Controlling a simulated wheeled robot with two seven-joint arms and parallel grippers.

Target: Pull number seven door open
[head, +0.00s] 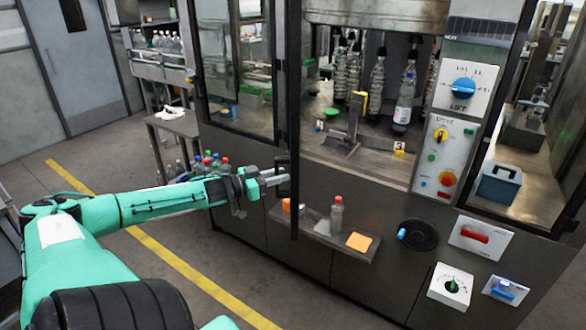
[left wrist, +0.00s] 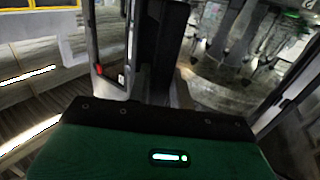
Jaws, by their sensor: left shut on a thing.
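A tall dark door frame edge (head: 294,100) stands upright at the middle of the labelling machine in the head view. I see no number seven on it. The machine's opening to its right is uncovered and shows bottles inside. My left gripper (head: 277,181) is at the lower part of this edge, shut on what looks like the door's handle; the fingers and handle are small and partly hidden. The left wrist view shows a dark upright post (left wrist: 162,50) straight ahead of my gripper body. My right gripper is not in view.
A control panel with a blue knob (head: 463,88) is right of the opening. A low shelf (head: 318,236) on the machine's front holds a red-capped bottle (head: 337,214) and an orange block (head: 359,242). Capped bottles (head: 210,163) stand behind my left forearm. Floor with a yellow line (head: 165,255) is clear.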

